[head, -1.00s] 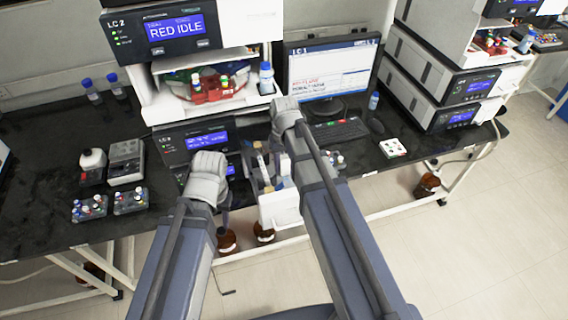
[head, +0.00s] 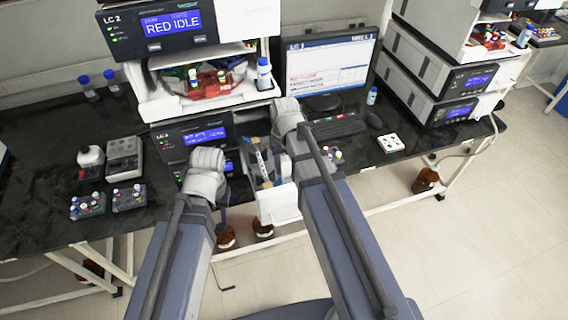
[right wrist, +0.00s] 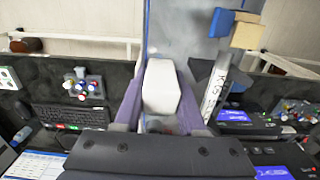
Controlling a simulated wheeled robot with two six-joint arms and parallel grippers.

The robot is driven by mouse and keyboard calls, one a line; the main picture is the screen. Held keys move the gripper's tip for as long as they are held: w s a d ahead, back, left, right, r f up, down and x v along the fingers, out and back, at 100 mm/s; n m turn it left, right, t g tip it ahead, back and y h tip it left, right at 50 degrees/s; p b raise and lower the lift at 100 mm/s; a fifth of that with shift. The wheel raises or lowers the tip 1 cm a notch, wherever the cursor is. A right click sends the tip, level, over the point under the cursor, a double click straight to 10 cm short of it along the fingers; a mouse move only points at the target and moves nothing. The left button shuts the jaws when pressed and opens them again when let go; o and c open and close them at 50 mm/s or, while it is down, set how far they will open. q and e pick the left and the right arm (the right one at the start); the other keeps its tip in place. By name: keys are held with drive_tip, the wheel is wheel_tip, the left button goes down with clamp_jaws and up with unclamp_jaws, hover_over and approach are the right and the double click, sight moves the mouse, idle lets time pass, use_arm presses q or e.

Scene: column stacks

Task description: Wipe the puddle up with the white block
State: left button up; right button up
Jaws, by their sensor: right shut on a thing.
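The white block (right wrist: 161,84) is between the purple-grey fingers of my right gripper (right wrist: 160,100), which is shut on it, in the right wrist view. In the head view my right arm reaches to the bench front between the analyser and the keyboard, and its wrist hides much of what lies there. My left arm's wrist (head: 205,178) is to the left of it, in front of the blue-lit lower unit. I cannot make out the left gripper's fingers clearly. I cannot make out the puddle in either view.
A monitor (head: 330,70), keyboard (head: 338,128) and mouse (head: 373,121) stand right of my arms. Vial racks (head: 129,198) and a grey device (head: 124,158) are at left. A white vial tray (head: 391,143) is near the right front edge. Dark bench is bare at far left.

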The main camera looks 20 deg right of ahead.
drive_tip(key=shift+s, duration=1)
drive_tip(key=shift+w+f, duration=0.1)
drive_tip(key=shift+w, duration=0.05)
drive_tip(key=shift+w, duration=1.1)
drive_tip(key=shift+w, duration=1.05)
drive_tip(key=shift+s, duration=0.15)
drive_tip(key=shift+s, duration=1.2)
